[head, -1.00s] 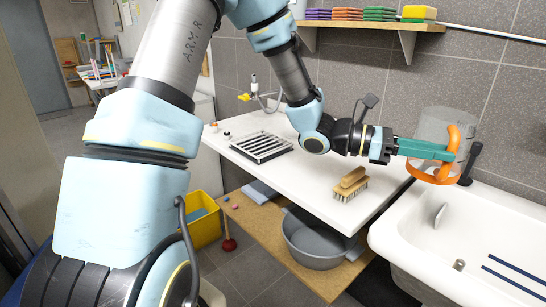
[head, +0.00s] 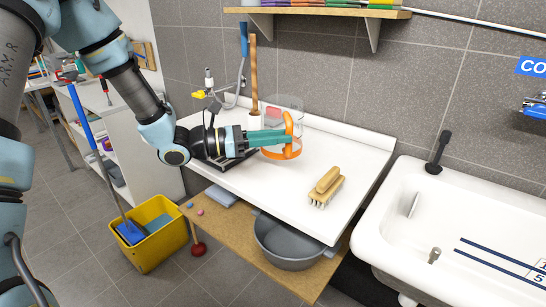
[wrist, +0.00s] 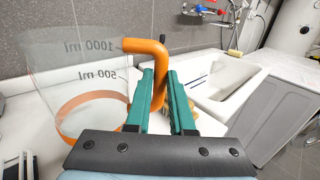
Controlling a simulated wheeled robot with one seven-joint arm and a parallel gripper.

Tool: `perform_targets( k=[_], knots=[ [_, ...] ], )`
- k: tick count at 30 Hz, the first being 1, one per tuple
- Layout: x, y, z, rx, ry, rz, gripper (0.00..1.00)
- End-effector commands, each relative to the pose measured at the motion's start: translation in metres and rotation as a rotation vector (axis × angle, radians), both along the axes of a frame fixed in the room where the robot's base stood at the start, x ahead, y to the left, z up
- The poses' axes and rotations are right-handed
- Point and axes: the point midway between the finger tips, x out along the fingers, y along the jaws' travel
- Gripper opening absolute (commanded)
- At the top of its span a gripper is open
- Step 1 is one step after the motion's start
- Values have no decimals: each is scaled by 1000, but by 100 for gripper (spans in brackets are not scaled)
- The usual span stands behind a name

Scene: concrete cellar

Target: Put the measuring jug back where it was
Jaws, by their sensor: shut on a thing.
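The measuring jug (head: 288,104) is clear with an orange handle and an orange base ring. In the head view it is upright over the left half of the white worktop (head: 330,144), and I cannot tell whether its base touches. My gripper (head: 284,137) reaches it from the left, its teal fingers shut on the handle. In the wrist view the jug (wrist: 80,75), with 1000 ml and 500 ml marks, stands left of the fingers. Its handle passes between the fingertips (wrist: 161,80).
A wooden brush (head: 326,186) lies on the worktop in front of the jug. A dark drain rack (head: 213,163) is partly hidden under my gripper. A wooden-handled tool (head: 253,70) stands behind. The white sink (head: 400,205) is to the right.

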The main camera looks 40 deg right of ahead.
Motion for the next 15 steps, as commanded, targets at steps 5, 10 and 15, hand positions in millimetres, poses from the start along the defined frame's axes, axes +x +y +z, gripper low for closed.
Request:
perform_targets(
  k=[5,10,15],
  knots=[
    [0,0,-15,-1,0,0,0],
    [-1,0,-35,2,1,-1,0],
    [0,0,-54,0,0,0,0]
  ],
)
